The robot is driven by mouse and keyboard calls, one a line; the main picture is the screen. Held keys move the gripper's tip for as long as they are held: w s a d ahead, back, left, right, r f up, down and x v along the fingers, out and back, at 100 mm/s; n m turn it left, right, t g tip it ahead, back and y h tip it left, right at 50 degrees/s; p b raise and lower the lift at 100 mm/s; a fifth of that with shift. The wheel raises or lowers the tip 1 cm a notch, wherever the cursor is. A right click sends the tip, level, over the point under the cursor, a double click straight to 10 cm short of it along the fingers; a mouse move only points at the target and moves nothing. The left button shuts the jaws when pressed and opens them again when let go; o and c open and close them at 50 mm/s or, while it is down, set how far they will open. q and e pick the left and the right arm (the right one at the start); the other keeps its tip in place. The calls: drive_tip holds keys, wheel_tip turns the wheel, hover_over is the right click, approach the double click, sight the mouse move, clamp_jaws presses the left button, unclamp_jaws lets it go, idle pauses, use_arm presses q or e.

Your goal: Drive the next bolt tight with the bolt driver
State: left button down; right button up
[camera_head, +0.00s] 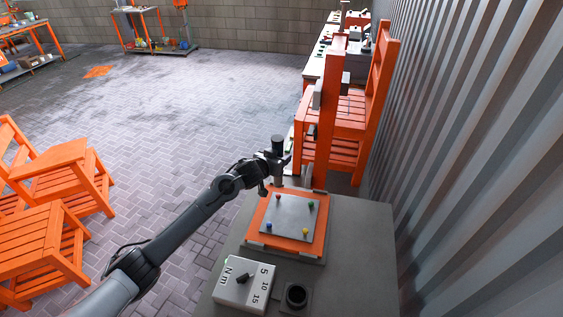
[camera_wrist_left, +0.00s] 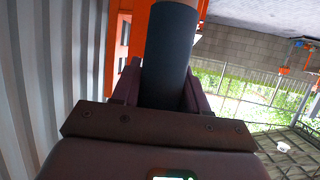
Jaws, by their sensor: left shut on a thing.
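My left gripper (camera_head: 277,164) is shut on the bolt driver (camera_head: 277,143), a dark upright cylinder. In the left wrist view the driver's dark body (camera_wrist_left: 168,55) stands between the jaws (camera_wrist_left: 155,92). The driver is above the far left corner of a grey metal plate (camera_head: 290,216), near the red bolt (camera_head: 277,197). I cannot tell whether its tip touches that bolt. A green bolt (camera_head: 310,204), a blue bolt (camera_head: 268,225) and a yellow bolt (camera_head: 305,232) mark the other corners. The plate lies on an orange board (camera_head: 262,244). My right gripper is not in view.
A torque box (camera_head: 240,292) marked N m, 5, 10, 15 with a black knob sits at the table's (camera_head: 362,250) front. A round dark holder (camera_head: 296,295) is beside it. An orange shelf bench (camera_head: 345,115) stands behind. The table's right side is clear.

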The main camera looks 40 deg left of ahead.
use_arm(q)
drive_tip(key=shift+r, duration=0.1)
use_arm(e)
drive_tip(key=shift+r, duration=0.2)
use_arm(q)
drive_tip(key=shift+p, duration=0.55)
drive_tip(key=shift+f+b, duration=0.8)
drive_tip(key=shift+f, duration=0.65)
drive_tip(key=shift+f+b, duration=0.45)
drive_tip(key=shift+f, duration=0.9)
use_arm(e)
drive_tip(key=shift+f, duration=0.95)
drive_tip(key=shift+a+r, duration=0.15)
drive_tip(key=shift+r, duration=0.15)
use_arm(q)
drive_tip(key=shift+p, duration=0.6)
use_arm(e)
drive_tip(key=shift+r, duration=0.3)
use_arm(q)
drive_tip(key=shift+f, duration=0.25)
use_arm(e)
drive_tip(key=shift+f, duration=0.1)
